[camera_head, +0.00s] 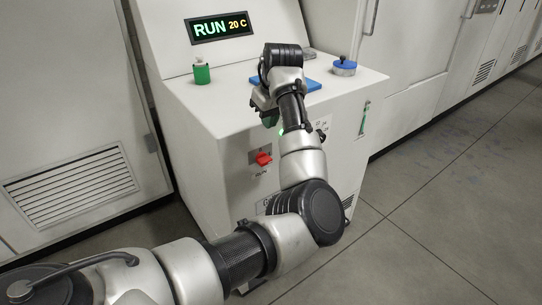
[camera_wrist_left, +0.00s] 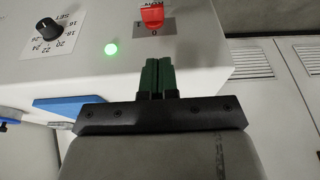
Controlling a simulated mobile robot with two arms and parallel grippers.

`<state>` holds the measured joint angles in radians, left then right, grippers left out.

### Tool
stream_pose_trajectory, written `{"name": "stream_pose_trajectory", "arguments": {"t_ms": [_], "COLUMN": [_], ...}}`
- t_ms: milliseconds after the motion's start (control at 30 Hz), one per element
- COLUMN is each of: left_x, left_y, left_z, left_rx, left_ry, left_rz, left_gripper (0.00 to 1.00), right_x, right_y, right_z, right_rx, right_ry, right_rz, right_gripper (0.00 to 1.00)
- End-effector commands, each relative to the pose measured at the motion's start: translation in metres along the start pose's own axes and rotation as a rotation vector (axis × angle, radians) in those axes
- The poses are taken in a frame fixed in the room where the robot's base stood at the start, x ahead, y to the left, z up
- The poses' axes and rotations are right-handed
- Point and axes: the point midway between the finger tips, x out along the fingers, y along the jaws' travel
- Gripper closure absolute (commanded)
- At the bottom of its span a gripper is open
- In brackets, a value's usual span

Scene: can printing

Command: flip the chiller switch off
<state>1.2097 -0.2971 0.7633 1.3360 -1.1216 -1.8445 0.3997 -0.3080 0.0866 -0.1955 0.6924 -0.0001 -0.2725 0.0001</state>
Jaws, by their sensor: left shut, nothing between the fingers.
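The chiller is a white cabinet (camera_head: 215,118) with a lit display (camera_head: 219,27) reading RUN 20 C. Its red switch (camera_head: 263,158) sits on a grey plate on the front face. In the left wrist view the red switch (camera_wrist_left: 152,16) is at the top, with 1 and 0 marked by it. My left gripper (camera_head: 270,119) is above the switch, in front of the cabinet's top edge, partly hidden by my arm. Its green fingers (camera_wrist_left: 158,77) are together and empty, pointing toward the switch with a gap between. My right gripper is in neither view.
A black SET dial (camera_wrist_left: 48,29) and a lit green lamp (camera_wrist_left: 111,49) are on the front panel. A green-capped port (camera_head: 201,72), a blue-rimmed round cap (camera_head: 344,66) and a blue flat piece (camera_head: 311,85) are on top. Open floor (camera_head: 440,190) lies right.

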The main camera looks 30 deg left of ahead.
Motion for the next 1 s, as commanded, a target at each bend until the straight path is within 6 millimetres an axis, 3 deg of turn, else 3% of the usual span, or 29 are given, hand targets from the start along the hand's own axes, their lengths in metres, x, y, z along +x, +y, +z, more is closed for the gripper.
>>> {"name": "stream_pose_trajectory", "arguments": {"t_ms": [233, 367, 800, 1000], "left_x": [0.003, 0.016, 0.106, 0.131], "left_y": [0.000, 0.000, 0.000, 0.000], "left_z": [0.000, 0.000, 0.000, 0.009], "left_rx": [0.002, 0.003, 0.004, 0.003], "left_ry": [0.001, -0.001, 0.000, 0.001], "left_rz": [0.000, -0.002, -0.002, 0.000], "left_gripper": [1.00, 1.00, 1.00, 1.00], "right_x": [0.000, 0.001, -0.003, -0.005], "right_y": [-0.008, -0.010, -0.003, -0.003], "right_z": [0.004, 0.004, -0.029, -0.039], "right_rx": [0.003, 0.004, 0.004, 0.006], "right_ry": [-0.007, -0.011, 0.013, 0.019], "right_rz": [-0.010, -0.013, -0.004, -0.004], "right_gripper": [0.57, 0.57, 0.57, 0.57]}}
